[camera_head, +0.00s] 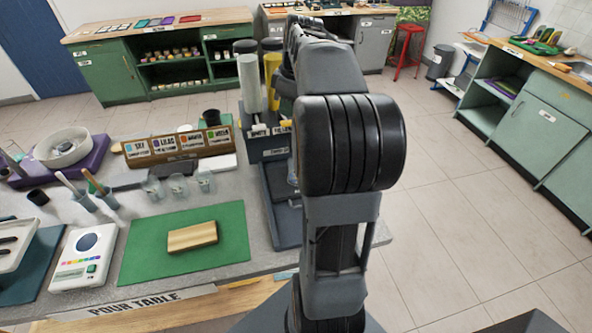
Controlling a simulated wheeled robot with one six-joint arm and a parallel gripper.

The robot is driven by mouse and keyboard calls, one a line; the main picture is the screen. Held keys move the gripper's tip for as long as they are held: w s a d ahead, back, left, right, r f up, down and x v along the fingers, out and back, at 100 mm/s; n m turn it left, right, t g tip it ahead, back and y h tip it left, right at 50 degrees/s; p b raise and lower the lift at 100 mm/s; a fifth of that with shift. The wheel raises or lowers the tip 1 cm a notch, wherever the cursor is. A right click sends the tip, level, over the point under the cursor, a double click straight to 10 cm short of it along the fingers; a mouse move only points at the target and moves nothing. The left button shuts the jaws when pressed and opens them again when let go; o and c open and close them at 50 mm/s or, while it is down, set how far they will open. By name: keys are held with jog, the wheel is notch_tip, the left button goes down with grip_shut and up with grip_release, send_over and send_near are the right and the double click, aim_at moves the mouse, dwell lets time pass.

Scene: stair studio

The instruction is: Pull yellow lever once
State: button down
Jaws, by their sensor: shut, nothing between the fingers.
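A grey dispenser stand (284,220) stands at the right end of the pour table, partly hidden by my arm. An upright white cylinder (249,84) and a yellow cylinder (272,72) rise from it, with label plates below. The white label (260,132) is readable; the label to its right is partly covered. A small pale piece shows above that right label, but I cannot tell whether it is the yellow lever. My arm reaches up and away in front of the stand's right side. My gripper's fingertips are hidden behind my arm, so their contact with any lever does not show.
A green mat (150,258) with a wooden block (192,237) lies left of the stand. Small glasses (178,186), a labelled wooden rack (178,147), a white scale (85,257) and a purple-based bowl (63,146) share the table.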

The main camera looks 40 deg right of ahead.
jog(key=shift+r, duration=0.15)
notch_tip(320, 180, up, 6)
jog(key=p, duration=0.5)
jog(key=shift+f, duration=0.2)
dwell(0.4)
